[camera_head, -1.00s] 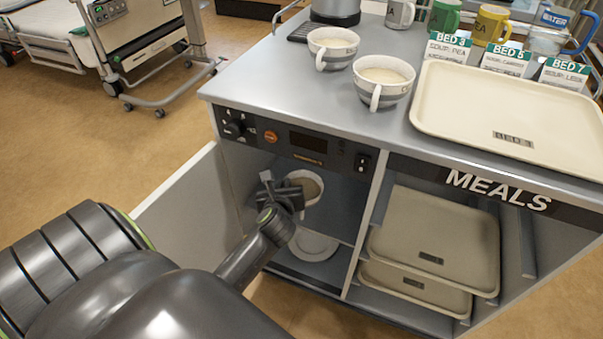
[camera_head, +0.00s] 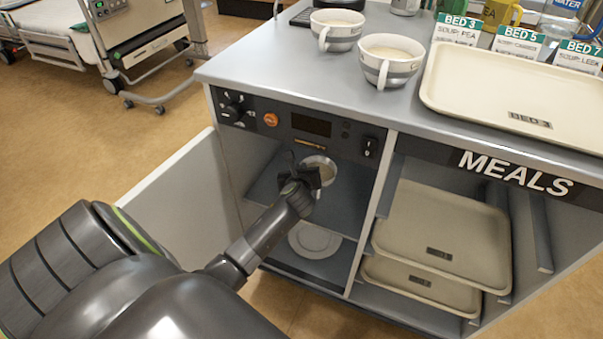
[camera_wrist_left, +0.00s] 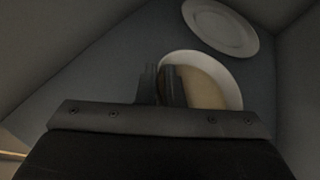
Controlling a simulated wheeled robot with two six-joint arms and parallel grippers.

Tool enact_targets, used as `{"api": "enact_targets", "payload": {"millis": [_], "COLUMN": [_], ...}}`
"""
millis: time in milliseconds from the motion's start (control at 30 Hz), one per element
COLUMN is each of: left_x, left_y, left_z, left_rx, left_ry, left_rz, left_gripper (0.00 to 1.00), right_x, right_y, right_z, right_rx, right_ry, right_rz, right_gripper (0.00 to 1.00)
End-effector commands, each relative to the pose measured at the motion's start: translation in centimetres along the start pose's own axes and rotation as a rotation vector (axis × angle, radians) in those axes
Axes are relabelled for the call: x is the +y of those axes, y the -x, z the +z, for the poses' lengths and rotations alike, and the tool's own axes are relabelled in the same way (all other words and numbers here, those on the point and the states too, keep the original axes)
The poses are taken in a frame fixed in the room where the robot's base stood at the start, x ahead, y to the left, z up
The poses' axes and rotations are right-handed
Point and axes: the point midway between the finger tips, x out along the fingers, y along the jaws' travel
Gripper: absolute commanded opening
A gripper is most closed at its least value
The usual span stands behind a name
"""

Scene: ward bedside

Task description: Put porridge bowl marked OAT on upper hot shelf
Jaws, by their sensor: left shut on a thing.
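A white bowl (camera_head: 324,163) with tan contents is inside the open hot compartment, at the level of the upper hot shelf (camera_head: 345,205). My left gripper (camera_head: 313,177) is shut on the bowl's rim, and its arm reaches in from the left. In the left wrist view the fingers (camera_wrist_left: 165,86) are at the left side of the bowl (camera_wrist_left: 207,82). The gripper hides much of the bowl, and no marking on it is readable. I cannot tell whether it touches the shelf. My right gripper is not in view.
A plate (camera_head: 315,239) lies on the lower shelf. The compartment door (camera_head: 180,205) stands open at the left. Two striped bowls, (camera_head: 337,30) and (camera_head: 390,60), stand on the cart top beside a tray (camera_head: 510,100).

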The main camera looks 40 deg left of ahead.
Motion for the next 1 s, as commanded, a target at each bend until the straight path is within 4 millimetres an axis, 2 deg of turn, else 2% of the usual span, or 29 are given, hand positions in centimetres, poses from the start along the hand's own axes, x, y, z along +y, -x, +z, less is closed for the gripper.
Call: {"api": "enact_targets", "payload": {"millis": [333, 367, 500, 833, 967, 1000], "left_x": [-0.2, -0.1, -0.1, -0.1, -0.2, -0.2], "left_y": [-0.5, -0.5, -0.5, -0.2, 1.2, 1.9], "left_z": [-0.2, -0.3, -0.3, -0.2, -0.1, -0.1], "left_rx": [-0.004, -0.001, -0.001, -0.001, 0.000, 0.000], "left_ry": [0.000, -0.001, -0.001, 0.000, 0.001, 0.000], "left_rz": [-0.003, -0.001, -0.001, -0.002, -0.003, -0.003], "left_gripper": [0.00, 0.11, 0.30, 0.30, 0.30, 0.30], "right_x": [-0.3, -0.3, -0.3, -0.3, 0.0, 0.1], "right_y": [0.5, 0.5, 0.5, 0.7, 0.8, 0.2], "right_z": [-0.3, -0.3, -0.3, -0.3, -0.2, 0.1], "right_rx": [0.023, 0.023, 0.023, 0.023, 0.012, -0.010], "right_ry": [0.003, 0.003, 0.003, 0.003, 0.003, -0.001], "right_rz": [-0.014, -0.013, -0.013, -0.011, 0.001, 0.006], "right_gripper": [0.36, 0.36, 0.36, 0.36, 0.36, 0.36]}}
